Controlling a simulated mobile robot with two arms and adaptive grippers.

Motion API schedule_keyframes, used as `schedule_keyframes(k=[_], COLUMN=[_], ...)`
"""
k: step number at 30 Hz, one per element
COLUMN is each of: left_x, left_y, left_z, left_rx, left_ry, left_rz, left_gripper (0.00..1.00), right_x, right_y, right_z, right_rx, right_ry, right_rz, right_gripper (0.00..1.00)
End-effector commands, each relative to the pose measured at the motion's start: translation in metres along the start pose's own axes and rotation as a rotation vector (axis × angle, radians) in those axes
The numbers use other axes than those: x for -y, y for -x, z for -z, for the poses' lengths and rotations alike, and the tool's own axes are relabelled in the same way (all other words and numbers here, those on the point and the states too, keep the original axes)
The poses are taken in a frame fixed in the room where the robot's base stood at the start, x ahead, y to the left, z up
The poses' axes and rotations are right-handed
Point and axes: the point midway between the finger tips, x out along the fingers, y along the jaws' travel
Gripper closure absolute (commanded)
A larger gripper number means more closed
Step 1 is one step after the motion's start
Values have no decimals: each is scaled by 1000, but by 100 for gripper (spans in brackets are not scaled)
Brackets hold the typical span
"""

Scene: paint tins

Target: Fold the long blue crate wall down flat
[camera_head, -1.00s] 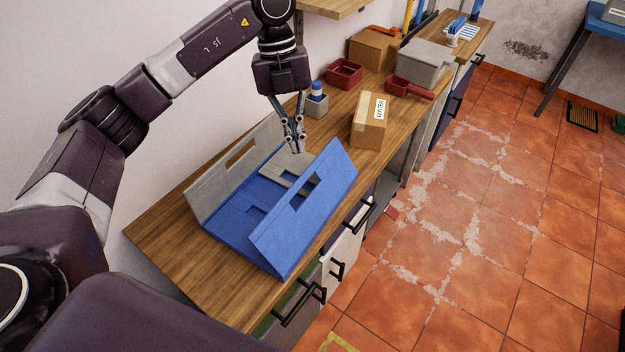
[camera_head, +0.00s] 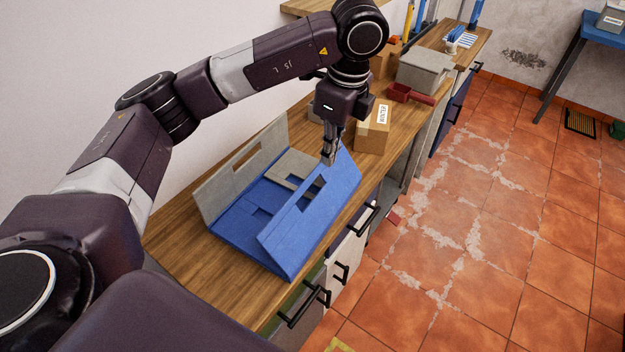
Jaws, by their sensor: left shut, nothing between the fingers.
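A partly folded crate lies on the wooden worktop. Its long blue wall (camera_head: 283,238) stands tilted along the front side and has a handle slot. The long grey wall (camera_head: 225,184) stands at the back, and a grey short wall (camera_head: 286,168) lies folded down on the blue crate floor (camera_head: 235,219). My left gripper (camera_head: 328,160) points down at the far end of the blue wall, near its upper edge. Its fingers are shut with nothing between them. I cannot tell whether they touch the wall. My right gripper is not in view.
A cardboard box (camera_head: 373,128) with a label stands just beyond the crate. The worktop (camera_head: 190,237) is bare at the near left. Drawer handles (camera_head: 303,306) stick out in front.

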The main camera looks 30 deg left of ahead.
Motion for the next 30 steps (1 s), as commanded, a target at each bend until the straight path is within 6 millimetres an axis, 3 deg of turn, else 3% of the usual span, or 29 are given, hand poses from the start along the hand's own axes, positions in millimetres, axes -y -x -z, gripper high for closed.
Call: schedule_keyframes(k=[6, 13, 21, 30], left_x=[-2, -2, -1, 0], left_y=[-37, -82, -106, -112], left_z=[1, -1, -25, -28], left_rx=[-3, 1, 0, -1], left_ry=[-2, -1, 0, -3], left_rz=[-5, -5, -2, 0], left_gripper=[100, 100, 100, 100], right_x=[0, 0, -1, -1], right_y=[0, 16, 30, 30], right_z=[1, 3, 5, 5], right_rx=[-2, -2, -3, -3], right_ry=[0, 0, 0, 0], right_rz=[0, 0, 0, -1], right_gripper=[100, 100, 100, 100])
